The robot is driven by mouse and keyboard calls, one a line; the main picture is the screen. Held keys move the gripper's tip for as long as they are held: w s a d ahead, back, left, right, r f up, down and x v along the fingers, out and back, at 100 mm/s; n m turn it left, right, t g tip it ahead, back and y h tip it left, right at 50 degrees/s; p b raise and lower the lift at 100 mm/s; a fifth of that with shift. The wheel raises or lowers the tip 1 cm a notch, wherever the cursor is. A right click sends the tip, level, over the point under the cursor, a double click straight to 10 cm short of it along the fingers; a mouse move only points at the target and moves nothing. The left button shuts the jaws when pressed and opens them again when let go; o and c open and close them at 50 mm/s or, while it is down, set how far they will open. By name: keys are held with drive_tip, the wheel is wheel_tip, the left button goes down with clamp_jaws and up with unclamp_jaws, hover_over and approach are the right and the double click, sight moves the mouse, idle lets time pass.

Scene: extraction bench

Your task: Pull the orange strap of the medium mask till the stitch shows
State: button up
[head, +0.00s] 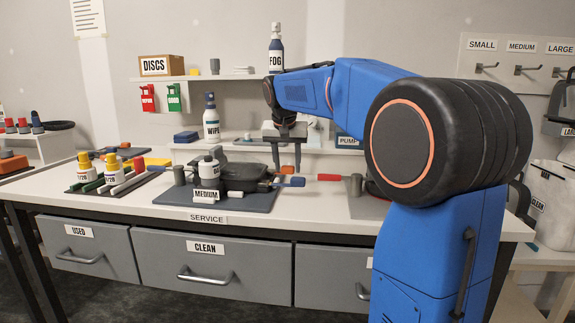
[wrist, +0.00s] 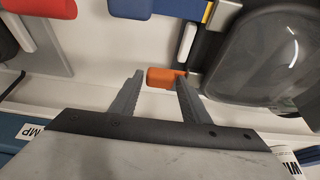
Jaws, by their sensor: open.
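The medium mask (head: 240,172), dark with a clear visor, lies on the service mat (head: 262,201) behind a MEDIUM label (head: 206,196). The mask also shows at the right of the wrist view (wrist: 262,50). The orange strap tab (wrist: 163,77) sticks out from the mask's side. My gripper (head: 286,168) is open and points down beside the mask. In the wrist view the orange tab appears between my two fingertips (wrist: 159,78), with a gap at its left. I cannot tell whether the right finger touches it. The stitch is not visible.
A blue strap end (head: 291,182) and a red-handled tool (head: 328,177) lie near my gripper. Racked bottles (head: 84,166) stand at left.

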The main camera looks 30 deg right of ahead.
drive_tip(key=shift+c, duration=0.3)
clamp_jaws()
drive_tip(key=shift+s+d, duration=0.7)
drive_tip(key=shift+d, duration=0.25)
drive_tip(key=shift+s+d, duration=0.65)
drive_tip(key=shift+d, duration=0.3)
drive_tip(key=shift+o, duration=0.3)
unclamp_jaws()
drive_tip(key=shift+r, duration=0.1)
drive_tip(key=v, duration=1.7)
drive_tip(key=shift+s+a, duration=0.1)
drive_tip(key=shift+s, duration=0.05)
